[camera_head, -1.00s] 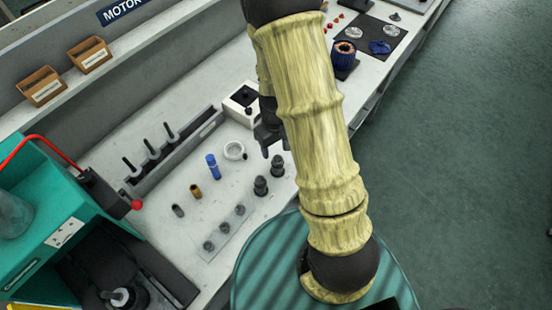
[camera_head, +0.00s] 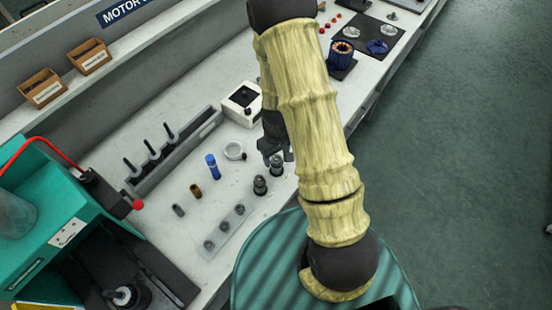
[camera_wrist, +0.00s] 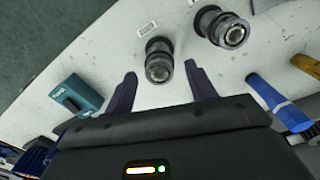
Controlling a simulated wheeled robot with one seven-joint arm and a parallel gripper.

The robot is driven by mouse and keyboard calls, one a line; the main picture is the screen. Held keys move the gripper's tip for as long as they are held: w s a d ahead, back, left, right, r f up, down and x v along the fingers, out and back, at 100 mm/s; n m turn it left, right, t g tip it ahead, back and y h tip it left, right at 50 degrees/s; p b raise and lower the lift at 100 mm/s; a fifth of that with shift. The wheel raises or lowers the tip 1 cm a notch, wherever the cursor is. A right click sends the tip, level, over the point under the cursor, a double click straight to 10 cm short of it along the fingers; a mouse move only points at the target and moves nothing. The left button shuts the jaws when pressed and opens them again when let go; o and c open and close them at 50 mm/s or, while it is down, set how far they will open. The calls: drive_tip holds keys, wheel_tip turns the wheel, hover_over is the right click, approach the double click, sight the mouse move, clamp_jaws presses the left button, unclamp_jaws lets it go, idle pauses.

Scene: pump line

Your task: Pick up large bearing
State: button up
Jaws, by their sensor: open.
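Two dark stepped cylinders with shiny round tops stand upright near the table's front edge. In the head view, one (camera_head: 277,160) is right by my gripper (camera_head: 273,150), and the other (camera_head: 260,185) is nearer the front. In the wrist view, the first (camera_wrist: 159,62) shows between and just beyond the fingertips of my gripper (camera_wrist: 160,72), and the second (camera_wrist: 222,28) is at upper right. The fingers are spread and empty. I cannot tell which part is the large bearing. My arm hides part of the table in the head view.
A blue cylinder (camera_head: 212,166), a brass cylinder (camera_head: 195,191), a white ring (camera_head: 234,151) and a strip with several small dark parts (camera_head: 224,228) lie nearby. A white box (camera_head: 242,104) stands behind. A teal block (camera_wrist: 76,95) shows left in the wrist view.

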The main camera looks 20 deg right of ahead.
drive_tip(key=c, duration=0.9)
drive_tip(key=shift+o, duration=0.2)
wheel_tip(320, 180, up, 10)
drive_tip(key=shift+b, duration=0.3)
idle(0.3)
